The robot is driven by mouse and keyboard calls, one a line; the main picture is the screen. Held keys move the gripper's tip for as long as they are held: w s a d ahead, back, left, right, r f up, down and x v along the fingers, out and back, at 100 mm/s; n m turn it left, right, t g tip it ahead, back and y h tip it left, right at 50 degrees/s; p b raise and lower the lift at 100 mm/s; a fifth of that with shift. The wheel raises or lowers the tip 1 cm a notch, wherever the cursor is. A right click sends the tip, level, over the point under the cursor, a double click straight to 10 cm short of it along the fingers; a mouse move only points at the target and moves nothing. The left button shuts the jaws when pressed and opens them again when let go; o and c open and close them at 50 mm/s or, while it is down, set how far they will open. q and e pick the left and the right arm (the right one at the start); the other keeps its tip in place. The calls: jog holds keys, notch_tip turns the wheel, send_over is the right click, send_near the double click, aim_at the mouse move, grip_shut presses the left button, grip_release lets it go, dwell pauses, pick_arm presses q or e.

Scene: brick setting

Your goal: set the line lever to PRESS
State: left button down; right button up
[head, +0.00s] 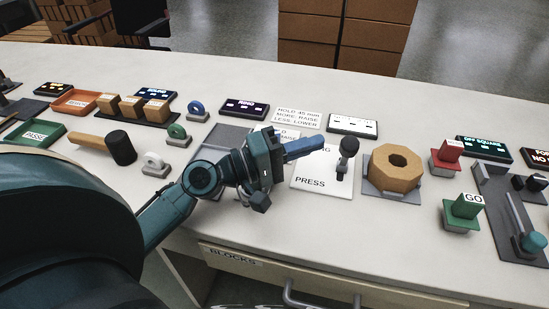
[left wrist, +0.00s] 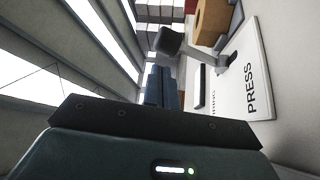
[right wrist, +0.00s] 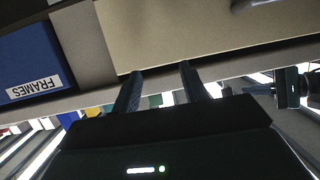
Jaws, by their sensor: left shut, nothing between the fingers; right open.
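The line lever (head: 348,147) has a black knob on a grey stem and stands on a white plate (head: 325,188) with PRESS lettered at its near end. A second label at the far end is partly hidden by my left gripper. In the left wrist view the lever (left wrist: 170,41) leans away from the PRESS end, toward the other label. My left gripper (head: 319,144) is shut and empty, its blue fingers pointing at the knob from the left, seemingly just short of it. My right gripper (right wrist: 158,74) is open and empty, below the counter beside a drawer front.
Right of the plate sits an octagonal tan block (head: 396,168) on a grey base, then red (head: 446,154) and green GO (head: 463,208) blocks. A mallet (head: 120,148) lies to the left. A note card (head: 297,117) is behind. A BLOCKS drawer (head: 240,264) is below the counter edge.

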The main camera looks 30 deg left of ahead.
aim_at(420, 302)
pick_arm(q)
jog(key=b+v, duration=0.1)
jog(key=v, duration=0.2)
jog(key=b+v, duration=0.1)
jog(key=v, duration=0.2)
jog(key=shift+s+a+f, duration=0.25)
jog(key=shift+a, duration=0.05)
pick_arm(e)
jog(key=f, duration=0.1)
jog(key=f+n, duration=0.1)
jog(key=w+a+f, duration=0.1)
jog(key=shift+a+f+g, duration=0.1)
jog(key=shift+g, duration=0.2)
pick_arm(q)
jog(key=shift+b+v, duration=0.3)
jog(key=shift+v, duration=0.55)
pick_arm(e)
jog(key=shift+w+r+t, duration=0.25)
jog(key=shift+r+t, duration=0.1)
jog(key=shift+t, duration=0.05)
pick_arm(q)
jog(key=shift+r, duration=0.2)
pick_arm(e)
jog(key=shift+s+f, duration=0.1)
